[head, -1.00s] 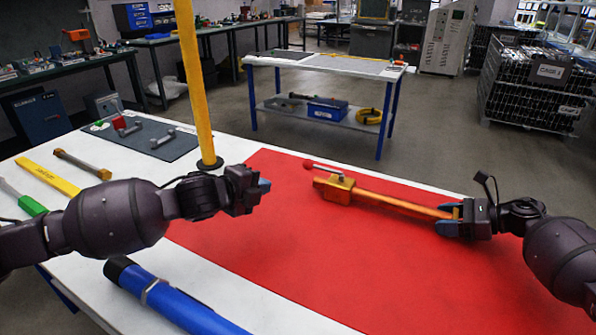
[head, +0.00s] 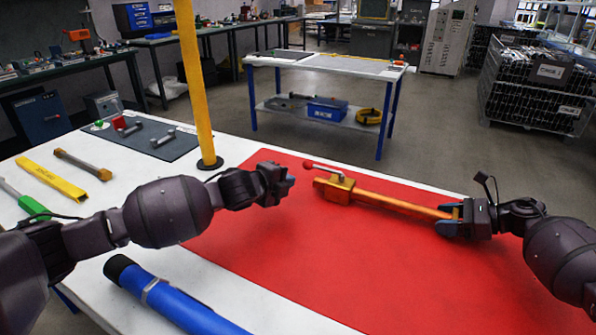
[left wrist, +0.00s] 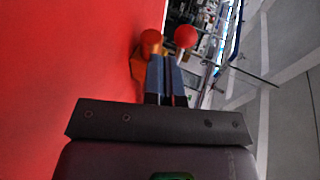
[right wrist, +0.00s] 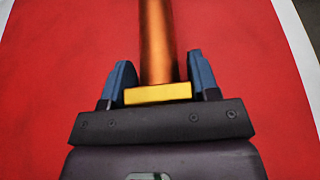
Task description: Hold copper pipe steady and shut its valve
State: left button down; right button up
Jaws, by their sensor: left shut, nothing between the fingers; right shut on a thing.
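The copper pipe (head: 393,203) lies over the red mat, with an orange valve body (head: 334,190) at its far left end. A lever with a red knob (head: 308,164) extends left from the valve. My right gripper (head: 450,213) is shut on the pipe's near end; its fingers flank the yellow end piece (right wrist: 157,94) in the right wrist view. My left gripper (head: 291,182) is shut and empty, just left of the valve and apart from it. In the left wrist view, the lever's red knob (left wrist: 185,37) and another red round part (left wrist: 150,40) show beyond the closed fingers.
The red mat (head: 300,270) is clear in front of the pipe. A yellow post (head: 196,90) stands behind my left arm. A blue cylinder (head: 175,300) lies at the front left. Yellow and green tools and a dark mat (head: 155,130) occupy the table's left.

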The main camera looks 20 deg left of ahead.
pick_arm(q)
jog(key=shift+w+d+r, duration=0.1)
jog(key=shift+w+d, duration=0.1)
jog(key=shift+w, duration=0.55)
jog(key=shift+w+d+r, duration=0.1)
jog(key=shift+w+d, duration=0.15)
jog(key=shift+w, duration=0.55)
jog(key=shift+w+d, duration=0.2)
jog(key=shift+w, duration=0.55)
